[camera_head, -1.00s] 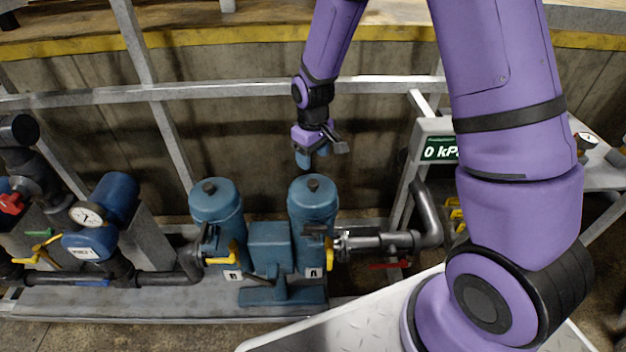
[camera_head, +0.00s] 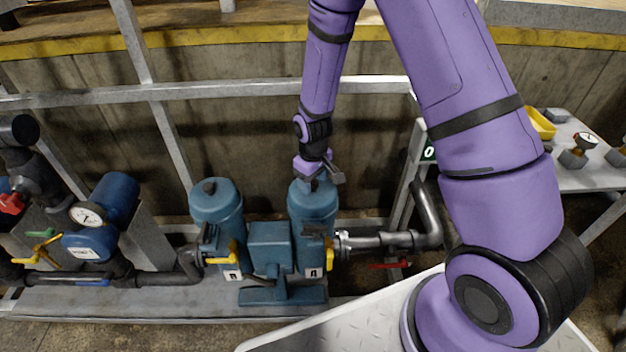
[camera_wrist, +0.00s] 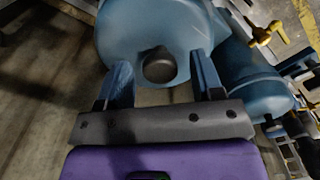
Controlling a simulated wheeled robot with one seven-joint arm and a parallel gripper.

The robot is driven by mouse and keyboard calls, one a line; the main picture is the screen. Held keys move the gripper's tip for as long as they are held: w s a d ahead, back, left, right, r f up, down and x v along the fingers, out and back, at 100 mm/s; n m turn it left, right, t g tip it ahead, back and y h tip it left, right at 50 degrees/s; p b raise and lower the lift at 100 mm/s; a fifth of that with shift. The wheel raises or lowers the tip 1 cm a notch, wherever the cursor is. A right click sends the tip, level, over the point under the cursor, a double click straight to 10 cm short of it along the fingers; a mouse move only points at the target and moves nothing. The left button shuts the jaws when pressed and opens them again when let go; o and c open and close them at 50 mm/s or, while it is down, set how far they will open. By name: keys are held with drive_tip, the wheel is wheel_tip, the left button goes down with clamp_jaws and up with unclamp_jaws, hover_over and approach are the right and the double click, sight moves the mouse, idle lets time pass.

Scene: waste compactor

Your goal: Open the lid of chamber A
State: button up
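Chamber A (camera_head: 314,228) is the right one of two blue upright cylinders, with a label "A" low on its front. Its domed blue lid (camera_head: 304,200) is on top, partly hidden by my gripper in the head view. In the wrist view the lid (camera_wrist: 125,40) fills the top middle, with a dark round knob (camera_wrist: 159,66) on it. My gripper (camera_wrist: 162,82) is open. Its two blue fingers stand to the left and right of the knob, with visible gaps on both sides. I cannot tell whether the fingertips are level with the knob.
Chamber B (camera_head: 218,218), with its own knobbed lid, stands just left. A blue box (camera_head: 270,246) sits between the chambers. A grey pipe (camera_head: 385,242) with a red handle runs right of chamber A. A metal rail (camera_head: 240,89) crosses behind.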

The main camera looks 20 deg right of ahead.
clamp_jaws()
drive_tip(key=shift+r, duration=0.1)
drive_tip(key=shift+w+d+r+g+y, duration=0.15)
drive_tip(key=shift+w+d+r+g, duration=0.05)
drive_tip(key=shift+w+r+g, duration=0.2)
drive_tip(key=shift+w+d+r+g+y, duration=0.15)
drive_tip(key=shift+w+r+g, duration=0.1)
drive_tip(key=shift+w+g, duration=0.25)
drive_tip(key=w+g, duration=0.1)
drive_tip(key=w+d+r+g+y, duration=0.1)
drive_tip(key=w, duration=0.1)
drive_tip(key=w+r+g, duration=0.1)
drive_tip(key=g, duration=0.1)
drive_tip(key=shift+w+d+r, duration=0.2)
drive_tip(key=shift+w, duration=0.2)
drive_tip(key=w+d, duration=0.2)
drive_tip(key=w, duration=0.4)
drive_tip(key=shift+w+d+f, duration=0.15)
drive_tip(key=shift+w+d, duration=0.1)
drive_tip(key=shift+w, duration=0.05)
